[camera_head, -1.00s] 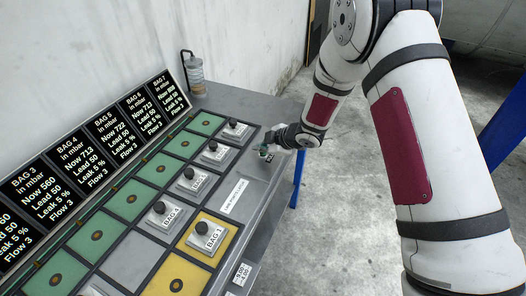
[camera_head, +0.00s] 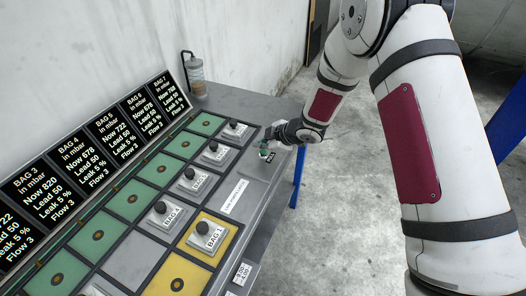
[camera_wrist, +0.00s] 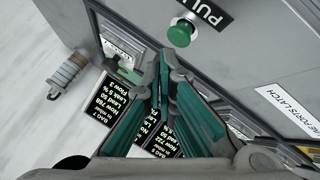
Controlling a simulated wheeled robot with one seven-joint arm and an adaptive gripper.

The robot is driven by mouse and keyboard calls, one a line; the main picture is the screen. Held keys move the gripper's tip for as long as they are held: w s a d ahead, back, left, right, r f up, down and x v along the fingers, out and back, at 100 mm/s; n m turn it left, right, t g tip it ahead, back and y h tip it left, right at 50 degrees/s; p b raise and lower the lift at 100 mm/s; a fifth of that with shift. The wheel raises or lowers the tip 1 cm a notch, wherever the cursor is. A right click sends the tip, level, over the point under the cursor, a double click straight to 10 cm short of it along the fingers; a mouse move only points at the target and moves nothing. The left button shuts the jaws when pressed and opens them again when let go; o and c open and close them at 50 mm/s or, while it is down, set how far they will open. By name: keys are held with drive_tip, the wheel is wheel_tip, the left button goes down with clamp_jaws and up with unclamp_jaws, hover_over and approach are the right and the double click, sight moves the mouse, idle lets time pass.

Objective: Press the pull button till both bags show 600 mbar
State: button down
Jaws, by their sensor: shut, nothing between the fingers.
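The green pull button (camera_wrist: 181,33) sits on the grey panel beside a PULL label in the wrist view; in the head view it is small and green (camera_head: 264,153) at the bench's right side. My gripper (camera_wrist: 163,62) is shut and empty, its teal fingertips close to the button with a small gap in the wrist view. Contact cannot be judged in the head view. The display row (camera_head: 110,140) reads BAG 3 820, BAG 4 678, BAG 5 722, BAG 6 about 676 and BAG 7 768 mbar. A further panel at the left edge is cut off.
Port blocks with black knobs stand on the bench, including BAG 1 (camera_head: 208,236) on a yellow tile and BAG 4 (camera_head: 166,213). Green tiles (camera_head: 130,207) run along the displays. A clear cylinder (camera_head: 196,80) stands at the back. Open floor lies right.

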sight(262, 153)
drive_tip(key=shift+r, duration=0.1)
drive_tip(key=shift+r+p, duration=0.65)
drive_tip(key=shift+r, duration=1.8)
